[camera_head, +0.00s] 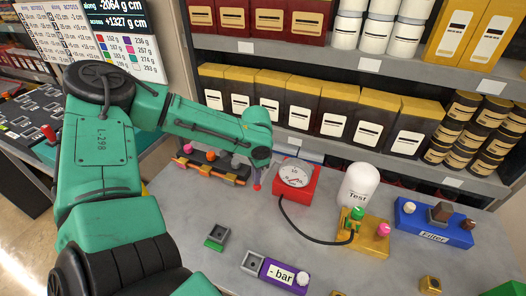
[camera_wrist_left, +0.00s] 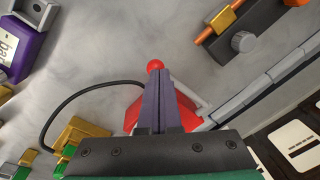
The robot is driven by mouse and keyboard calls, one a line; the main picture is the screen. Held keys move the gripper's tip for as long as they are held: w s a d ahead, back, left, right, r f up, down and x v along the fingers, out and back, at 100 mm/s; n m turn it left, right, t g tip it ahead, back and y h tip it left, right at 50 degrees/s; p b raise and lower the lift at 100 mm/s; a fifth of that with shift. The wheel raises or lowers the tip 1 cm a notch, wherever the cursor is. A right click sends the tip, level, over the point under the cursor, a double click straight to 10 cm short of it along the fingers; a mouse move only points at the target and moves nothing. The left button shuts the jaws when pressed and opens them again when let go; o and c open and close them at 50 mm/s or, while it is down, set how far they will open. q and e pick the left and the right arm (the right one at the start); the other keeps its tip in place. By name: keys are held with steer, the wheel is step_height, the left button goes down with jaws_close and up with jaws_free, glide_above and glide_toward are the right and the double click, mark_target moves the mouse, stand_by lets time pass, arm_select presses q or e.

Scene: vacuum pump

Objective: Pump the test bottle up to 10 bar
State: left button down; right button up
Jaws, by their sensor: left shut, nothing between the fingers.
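The white test bottle (camera_head: 358,184), labelled "Test", stands upright on a yellow block (camera_head: 372,240) with green and pink knobs. The red pump box with a round dial (camera_head: 295,176) is left of it, joined to that block by a black hose (camera_head: 308,236). The dial reading is too small to tell. A red ball (camera_head: 257,187) shows left of the box. My left gripper (camera_head: 257,178) points down there, shut and empty. In the left wrist view, the shut fingers (camera_wrist_left: 157,75) end at the red ball (camera_wrist_left: 155,65), with the red box (camera_wrist_left: 133,113) partly hidden behind them. Contact is unclear.
A purple "- bar" block (camera_head: 281,275) and small grey-green block (camera_head: 216,238) lie in front. A blue Filter block (camera_head: 434,223) is right. A black-and-orange rack (camera_head: 210,171) sits behind-left. Loaded shelves (camera_head: 330,60) close off the back. Grey tabletop between the blocks is bare.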

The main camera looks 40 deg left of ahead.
arm_select(q)
steer(key=shift+w+a+r+p, duration=0.2)
steer(key=shift+w+r, duration=0.3)
steer(key=shift+r, duration=0.15)
steer(key=shift+w+a+r+p, duration=0.15)
steer(key=shift+w+r+p, duration=0.1)
steer(key=shift+w+r, duration=0.3)
steer(key=shift+w+a+r+p, duration=0.2)
steer(key=shift+w+r, duration=0.2)
steer(key=shift+r, duration=0.3)
steer(key=shift+w+a+r+p, duration=0.3)
steer(key=shift+w+r+p, duration=0.15)
steer(key=shift+w+r, duration=0.55)
steer(key=shift+w+a+r+p, duration=0.25)
steer(key=shift+w+r+p, duration=0.2)
steer(key=shift+w+r, duration=0.45)
steer(key=shift+s+r, duration=0.15)
steer(key=w+r+p, duration=0.1)
steer(key=r, duration=0.1)
steer(key=w+a+r+p, duration=0.1)
steer(key=w+r, duration=0.1)
steer(key=shift+f, duration=0.1)
